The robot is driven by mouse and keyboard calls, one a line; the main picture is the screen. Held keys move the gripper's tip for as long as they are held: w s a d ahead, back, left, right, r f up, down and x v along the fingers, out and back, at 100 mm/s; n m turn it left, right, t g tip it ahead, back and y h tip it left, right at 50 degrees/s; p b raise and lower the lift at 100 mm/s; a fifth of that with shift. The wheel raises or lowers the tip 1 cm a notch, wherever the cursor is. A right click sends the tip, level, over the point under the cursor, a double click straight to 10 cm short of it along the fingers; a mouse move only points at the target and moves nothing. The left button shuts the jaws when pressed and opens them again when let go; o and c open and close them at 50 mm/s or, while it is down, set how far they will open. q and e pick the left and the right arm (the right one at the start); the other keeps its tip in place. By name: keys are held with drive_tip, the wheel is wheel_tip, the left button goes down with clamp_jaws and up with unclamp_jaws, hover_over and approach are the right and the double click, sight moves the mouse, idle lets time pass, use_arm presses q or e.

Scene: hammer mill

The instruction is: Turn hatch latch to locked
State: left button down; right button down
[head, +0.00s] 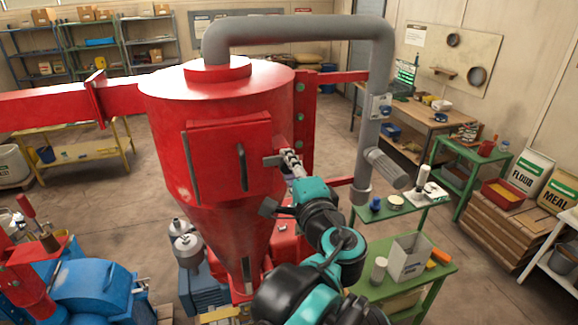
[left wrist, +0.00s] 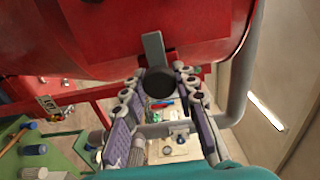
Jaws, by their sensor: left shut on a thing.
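The red hatch (head: 222,165) is closed flat against the side of the tall red hopper (head: 165,120), with a dark upright handle (head: 242,167) on its front. The hatch latch (head: 272,160) is a short grey bar at the hatch's right edge. In the head view it lies roughly level, its left end reaching toward the hatch. In the left wrist view the latch's grey bar (left wrist: 153,48) and dark round knob (left wrist: 158,84) show. My left gripper (head: 290,162) has its fingers on both sides of the knob and is shut on it. My right gripper is not in view.
A grey pipe (head: 375,100) comes down right of the hopper, close to my left arm. Green tables (head: 425,270) with small items stand at the right. Blue machinery (head: 90,285) stands at the lower left. Open floor (head: 90,195) lies left of the hopper.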

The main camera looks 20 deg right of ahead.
use_arm(q)
drive_tip(key=c, duration=1.2)
unclamp_jaws()
drive_tip(key=shift+a, duration=0.1)
drive_tip(key=shift+s, duration=0.1)
drive_tip(key=s, duration=1.2)
drive_tip(key=shift+d, duration=0.2)
drive_tip(key=shift+w+f, duration=0.1)
